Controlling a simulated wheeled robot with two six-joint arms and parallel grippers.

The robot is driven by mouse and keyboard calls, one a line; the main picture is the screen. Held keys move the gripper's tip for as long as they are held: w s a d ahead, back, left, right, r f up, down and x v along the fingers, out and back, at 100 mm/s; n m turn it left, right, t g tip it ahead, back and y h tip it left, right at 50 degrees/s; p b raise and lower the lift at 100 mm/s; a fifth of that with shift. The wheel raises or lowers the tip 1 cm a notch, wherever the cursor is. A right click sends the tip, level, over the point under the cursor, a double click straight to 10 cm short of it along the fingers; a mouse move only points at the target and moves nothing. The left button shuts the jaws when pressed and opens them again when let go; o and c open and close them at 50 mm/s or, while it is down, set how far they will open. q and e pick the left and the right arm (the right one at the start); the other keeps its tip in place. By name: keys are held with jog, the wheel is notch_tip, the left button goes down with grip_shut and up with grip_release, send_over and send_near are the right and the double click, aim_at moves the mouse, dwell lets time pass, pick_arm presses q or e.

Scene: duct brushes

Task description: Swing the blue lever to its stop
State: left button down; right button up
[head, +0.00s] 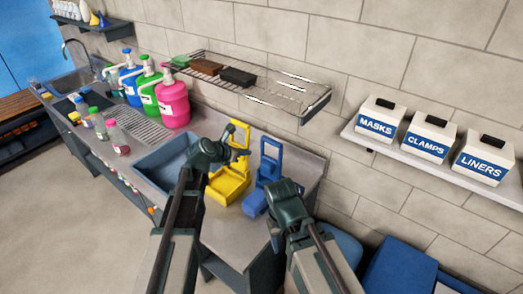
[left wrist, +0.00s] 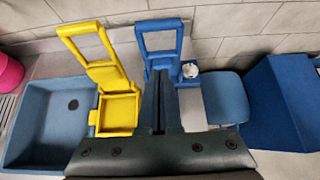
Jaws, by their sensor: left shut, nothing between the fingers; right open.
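The blue lever (head: 270,160) is an upright open frame on a low blue base (head: 254,204) at the right end of the counter. In the left wrist view the blue lever (left wrist: 160,42) stands behind my fingers, which hide its lower part and base. My left gripper (head: 229,131) is shut and empty; in the head view it overlaps a similar yellow lever (head: 241,139). Its closed fingers show in the left wrist view (left wrist: 161,85), pointing toward the blue lever; I cannot tell whether they touch it. My right gripper (head: 276,238) is open, in front of the blue unit.
The yellow unit's tray (head: 229,184) lies left of the blue one, beside a blue-grey sink (head: 165,168). A wire rack (head: 262,90) hangs above. Pump bottles (head: 172,104) stand to the left. Labelled boxes (head: 428,138) sit on a shelf at the right.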

pick_arm(q)
jog(key=b, duration=0.5)
send_near(271, 140)
jog(key=w+d+f, duration=0.2)
jog(key=w+f, duration=0.1)
jog(key=f, duration=0.2)
jog(key=shift+w+f, duration=0.2)
jog(key=shift+f, duration=0.2)
jog(key=shift+d, duration=0.2)
jog(key=w+d, duration=0.2)
jog(key=w, duration=0.1)
jog(key=shift+w+d+r, duration=0.15)
jog(key=shift+r, duration=0.05)
jog(key=shift+s, duration=0.2)
